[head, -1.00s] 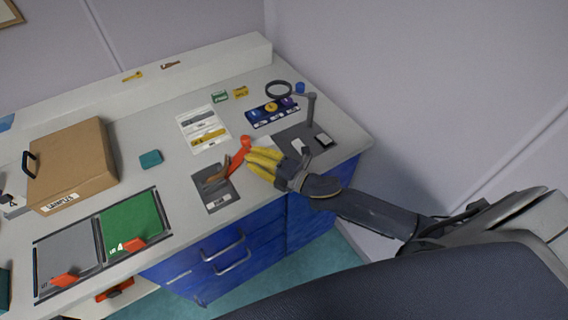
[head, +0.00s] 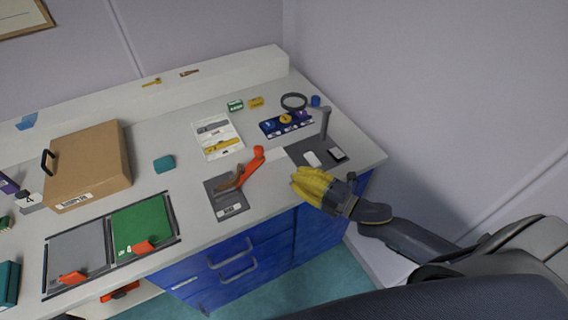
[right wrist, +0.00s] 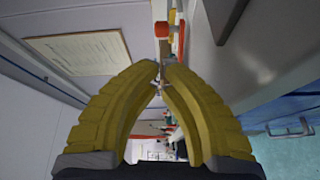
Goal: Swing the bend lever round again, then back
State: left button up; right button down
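The orange bend lever (head: 249,169) stands on a dark grey base plate (head: 230,211) near the bench's front edge. Its knobbed end points to the back right. A brown curved strip (head: 228,186) lies at its lower left end. My right gripper (head: 296,180), with yellow fingers, is to the right of the lever, apart from it. In the right wrist view its fingertips (right wrist: 161,67) come together with nothing visible held. An orange-red knob (right wrist: 162,30), seemingly the lever's, shows beyond the tips. My left gripper is not in view.
A dark mat with a post (head: 324,124) stands behind the right gripper. A blue tray with round pieces (head: 272,129) and a printed sheet (head: 230,148) lie behind the lever. A cardboard box (head: 88,160) and a green panel (head: 140,223) are at left.

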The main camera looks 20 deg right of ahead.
aim_at(250, 162)
jog(key=m, duration=0.4)
jog(key=shift+d+m, duration=0.2)
jog(key=shift+m, duration=0.1)
jog(key=m, duration=0.3)
jog(key=shift+d, duration=0.1)
jog(key=m, duration=0.6)
jog(key=shift+d, duration=0.25)
jog(key=m, duration=0.4)
jog(key=shift+d, duration=0.2)
jog(key=m, duration=0.3)
jog(key=shift+d, duration=0.15)
jog(key=m, duration=0.6)
jog(key=shift+w+d, duration=0.1)
jog(key=shift+d, duration=0.15)
jog(key=m, duration=0.4)
jog(key=shift+d, duration=0.25)
jog(key=m, duration=0.4)
jog(key=shift+w+d+h, duration=0.15)
jog(key=shift+h, duration=0.15)
jog(key=x, duration=1.4)
jog(key=shift+r, duration=0.15)
